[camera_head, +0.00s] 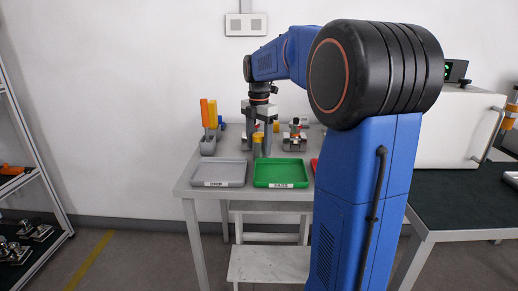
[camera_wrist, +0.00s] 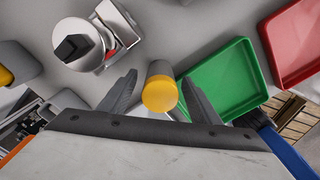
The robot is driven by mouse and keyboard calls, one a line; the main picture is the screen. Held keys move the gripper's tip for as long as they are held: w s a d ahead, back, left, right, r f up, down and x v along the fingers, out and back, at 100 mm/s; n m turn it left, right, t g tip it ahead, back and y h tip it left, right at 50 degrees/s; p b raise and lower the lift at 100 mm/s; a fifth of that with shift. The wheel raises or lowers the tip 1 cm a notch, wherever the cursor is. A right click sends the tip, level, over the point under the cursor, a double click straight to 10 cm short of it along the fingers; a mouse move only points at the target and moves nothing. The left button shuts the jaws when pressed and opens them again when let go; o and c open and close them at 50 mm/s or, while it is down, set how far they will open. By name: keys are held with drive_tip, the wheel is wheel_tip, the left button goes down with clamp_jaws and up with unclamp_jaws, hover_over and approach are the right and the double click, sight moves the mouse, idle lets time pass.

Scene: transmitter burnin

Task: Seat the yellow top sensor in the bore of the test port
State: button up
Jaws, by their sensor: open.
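The yellow top sensor (camera_head: 258,140) is upright above the table, behind the green tray. In the wrist view its round yellow top (camera_wrist: 160,95) faces the camera. My gripper (camera_head: 260,136) points down with its fingers on either side of the sensor. In the wrist view my gripper (camera_wrist: 159,80) is open, with gaps between both fingers and the sensor. What the sensor's lower end rests on is hidden. A metal fixture with a black knob (camera_wrist: 80,46) lies upper left in the wrist view; I cannot tell whether it is the test port. A bore is not visible.
A grey tray (camera_head: 218,185), a green PASS tray (camera_head: 281,186) and a partly hidden red tray (camera_head: 315,164) line the table's front. A grey holder (camera_head: 208,146) with yellow and orange upright parts stands left. My own arm hides the table's right side.

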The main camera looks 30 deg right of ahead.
drive_tip(key=shift+f, duration=0.1)
clamp_jaws()
wheel_tip(320, 180, up, 10)
drive_tip(key=shift+r, duration=0.1)
idle(0.6)
idle(0.4)
